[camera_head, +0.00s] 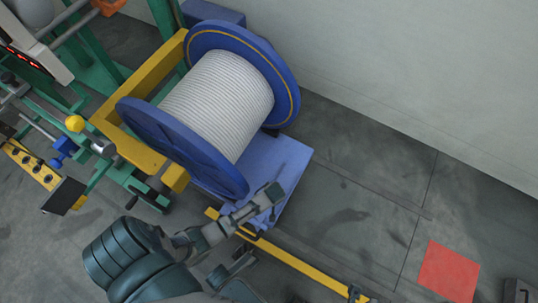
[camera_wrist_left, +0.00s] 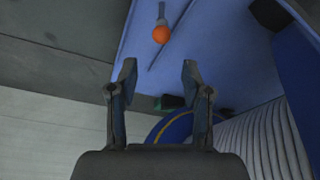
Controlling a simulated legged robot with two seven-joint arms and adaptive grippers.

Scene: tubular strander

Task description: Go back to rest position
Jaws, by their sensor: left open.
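My left arm comes in from the bottom of the head view, and its gripper (camera_head: 266,197) is over the front part of the blue base (camera_head: 288,160) beside the spool. In the left wrist view the two fingers of the gripper (camera_wrist_left: 157,82) are apart with nothing between them. Behind them lies the blue base (camera_wrist_left: 215,60), with an orange ball (camera_wrist_left: 161,35) on a thin lever beyond the fingertips. My right gripper is not in view.
A large blue spool (camera_head: 150,145) wound with pale cable (camera_head: 220,105) stands in a yellow frame (camera_head: 150,75). A yellow rail (camera_head: 300,265) runs along the floor. A red square (camera_head: 448,270) marks the floor at the right. Open floor lies toward the wall.

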